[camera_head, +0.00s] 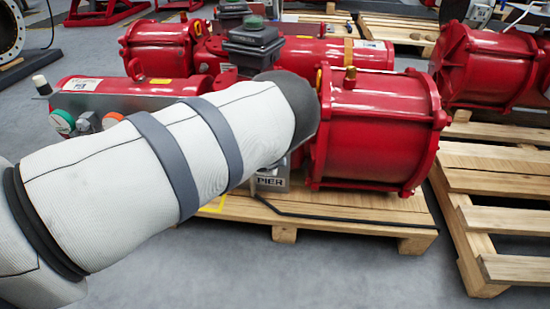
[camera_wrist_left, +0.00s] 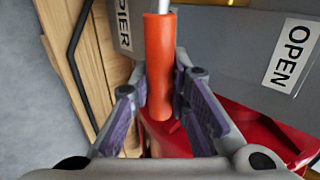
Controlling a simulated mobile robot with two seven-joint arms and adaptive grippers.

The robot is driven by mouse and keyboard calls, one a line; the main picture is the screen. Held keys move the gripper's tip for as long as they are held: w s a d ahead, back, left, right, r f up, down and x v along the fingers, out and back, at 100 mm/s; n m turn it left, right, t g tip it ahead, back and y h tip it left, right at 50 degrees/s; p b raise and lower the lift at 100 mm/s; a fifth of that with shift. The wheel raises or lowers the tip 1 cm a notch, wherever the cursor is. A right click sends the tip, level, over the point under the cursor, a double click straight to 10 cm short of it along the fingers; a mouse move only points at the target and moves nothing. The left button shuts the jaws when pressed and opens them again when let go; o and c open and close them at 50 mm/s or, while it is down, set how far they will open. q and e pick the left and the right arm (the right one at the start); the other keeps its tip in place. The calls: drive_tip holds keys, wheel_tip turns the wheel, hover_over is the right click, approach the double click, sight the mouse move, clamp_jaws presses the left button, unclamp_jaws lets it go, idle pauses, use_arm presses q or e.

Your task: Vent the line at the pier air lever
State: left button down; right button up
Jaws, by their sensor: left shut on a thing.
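The pier air lever has an orange grip (camera_wrist_left: 159,38) on a thin metal rod, seen in the left wrist view. My left gripper (camera_wrist_left: 161,78) has its purple-padded fingers on both sides of this grip and is shut on it. A PIER label (camera_wrist_left: 123,22) lies to its left and an OPEN label (camera_wrist_left: 292,56) to its right, on grey plates. In the head view the PIER label (camera_head: 271,181) shows low on the red actuator (camera_head: 370,130). My left arm hides the gripper and lever there. My right gripper is not in view.
The actuator stands on a wooden pallet (camera_head: 380,228) with a black cable along it. A grey panel with green-rimmed and orange round parts (camera_head: 112,119) sits left, close behind my arm. Another pallet (camera_head: 505,200) stands right, near more red actuators (camera_head: 490,65). Grey floor is clear in front.

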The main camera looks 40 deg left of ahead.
use_arm(q)
drive_tip(key=shift+s+a+f, duration=0.1)
drive_tip(key=shift+s+f, duration=0.05)
drive_tip(key=c, duration=1.5)
unclamp_jaws()
drive_tip(key=v, duration=1.2)
